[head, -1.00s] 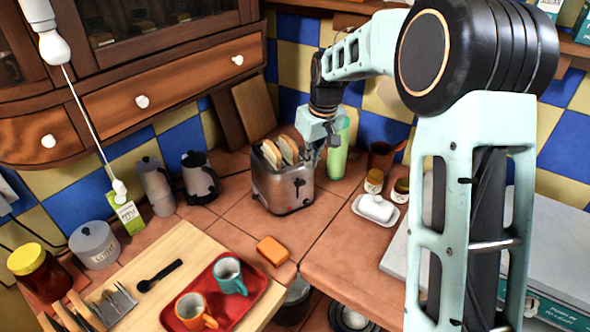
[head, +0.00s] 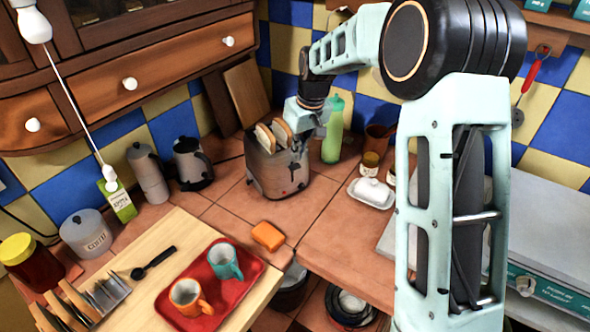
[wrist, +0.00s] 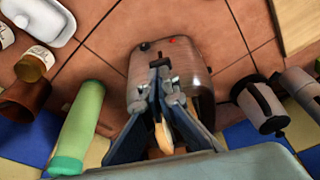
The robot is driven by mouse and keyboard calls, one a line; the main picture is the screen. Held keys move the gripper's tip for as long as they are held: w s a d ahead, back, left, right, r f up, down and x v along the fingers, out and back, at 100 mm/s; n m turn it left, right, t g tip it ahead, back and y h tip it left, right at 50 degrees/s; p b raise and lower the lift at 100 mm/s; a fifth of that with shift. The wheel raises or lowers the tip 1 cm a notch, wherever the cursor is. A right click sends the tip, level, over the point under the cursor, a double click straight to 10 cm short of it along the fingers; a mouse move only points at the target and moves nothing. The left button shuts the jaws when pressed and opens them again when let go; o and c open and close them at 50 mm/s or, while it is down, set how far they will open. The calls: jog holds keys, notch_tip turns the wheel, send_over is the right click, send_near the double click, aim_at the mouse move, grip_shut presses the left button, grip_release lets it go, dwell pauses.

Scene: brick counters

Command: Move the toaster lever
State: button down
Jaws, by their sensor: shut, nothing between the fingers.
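The toaster (head: 268,172) is a brushed-metal box on the tiled counter, with bread slices (head: 265,137) standing out of its top slots. My gripper (head: 302,148) is shut and empty, pointing down at the toaster's right end. In the wrist view the toaster (wrist: 196,62) lies under and ahead of my gripper (wrist: 163,76), whose fingertips are over its lever end, with a bread slice (wrist: 163,137) behind them.
A green bottle (head: 333,132) stands close behind my gripper. Two jars (head: 370,164) and a white butter dish (head: 371,193) are to the right. An orange sponge (head: 267,236) lies in front; tiles between are clear.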

aim_at(295, 166)
jog(key=shift+b+x, duration=0.6)
jog(key=shift+x, duration=1)
jog(key=f+b, duration=0.1)
jog(key=s+d+f+b, duration=0.1)
jog(key=f, duration=0.1)
jog(key=s+f+b, duration=0.1)
jog(key=b, duration=0.1)
jog(key=shift+s+d+f, duration=0.25)
jog(key=shift+f, duration=0.1)
jog(key=v, duration=1.2)
